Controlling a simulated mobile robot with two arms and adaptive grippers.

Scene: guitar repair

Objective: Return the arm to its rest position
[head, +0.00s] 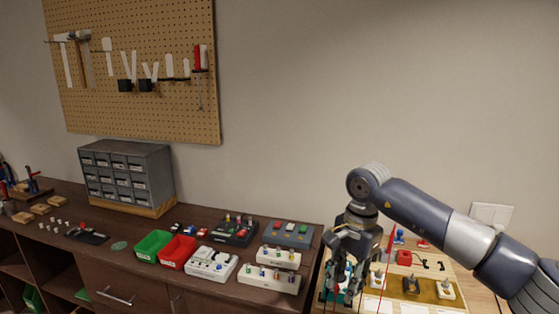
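My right arm (425,212) comes in from the right edge and bends down at its wrist. My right gripper (346,281) points down over the left part of the light wooden bench at the lower right. Its dark fingers overlap a teal item (345,297), and I cannot tell the gap between them or whether they touch it. My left arm and gripper are not in view.
A dark workbench (140,240) on the left bears a drawer cabinet (128,173), a green bin (153,245), a red bin (177,251) and several small part trays. The light bench holds a yellowish tray (428,286) of parts. A pegboard (150,25) hangs on the wall.

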